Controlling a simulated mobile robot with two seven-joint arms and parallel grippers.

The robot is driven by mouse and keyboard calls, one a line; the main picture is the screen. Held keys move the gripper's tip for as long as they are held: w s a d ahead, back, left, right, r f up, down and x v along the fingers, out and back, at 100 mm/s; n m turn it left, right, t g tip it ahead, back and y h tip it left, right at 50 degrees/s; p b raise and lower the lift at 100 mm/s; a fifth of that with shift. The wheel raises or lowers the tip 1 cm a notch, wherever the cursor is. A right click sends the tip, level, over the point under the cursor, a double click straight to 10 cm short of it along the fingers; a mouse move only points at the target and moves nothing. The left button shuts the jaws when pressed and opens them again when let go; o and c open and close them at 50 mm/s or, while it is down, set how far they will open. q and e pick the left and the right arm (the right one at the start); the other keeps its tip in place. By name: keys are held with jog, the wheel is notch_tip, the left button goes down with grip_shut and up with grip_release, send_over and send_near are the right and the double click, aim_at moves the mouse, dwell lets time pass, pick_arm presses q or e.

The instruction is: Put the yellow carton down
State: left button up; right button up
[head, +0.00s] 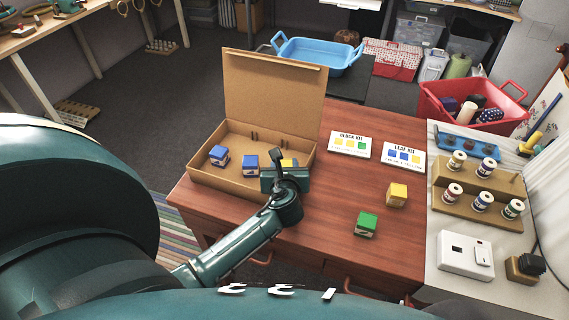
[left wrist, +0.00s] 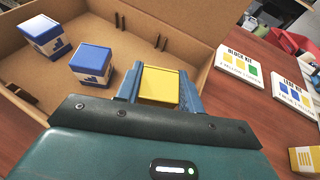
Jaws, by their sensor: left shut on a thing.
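A yellow carton (head: 288,162) is between the fingers of my left gripper (head: 284,168), at the right end of an open cardboard box (head: 215,182). In the left wrist view the carton's yellow top (left wrist: 160,85) shows, with a blue finger on each side. The gripper is shut on it. The carton's underside is hidden, so I cannot tell if it touches the box floor. Two blue-topped cartons, one at the left (head: 219,155) and one in the middle (head: 250,164), stand in the same box. My right gripper is not in view.
Another yellow carton (head: 397,195) and a green carton (head: 366,224) stand on the wooden table (head: 330,200). Two kit cards, one with yellow and green squares (head: 350,145) and one with blue and yellow squares (head: 403,156), lie behind. The box lid (head: 273,100) stands up.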

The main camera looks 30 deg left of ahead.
pick_arm(q)
jog(key=shift+f, duration=0.15)
jog(key=o, duration=1)
jog(key=shift+s+d+f, duration=0.1)
jog(key=shift+f, duration=0.05)
jog(key=r+p+v, duration=0.1)
jog(key=v, duration=1.1)
jog(key=shift+r, duration=0.25)
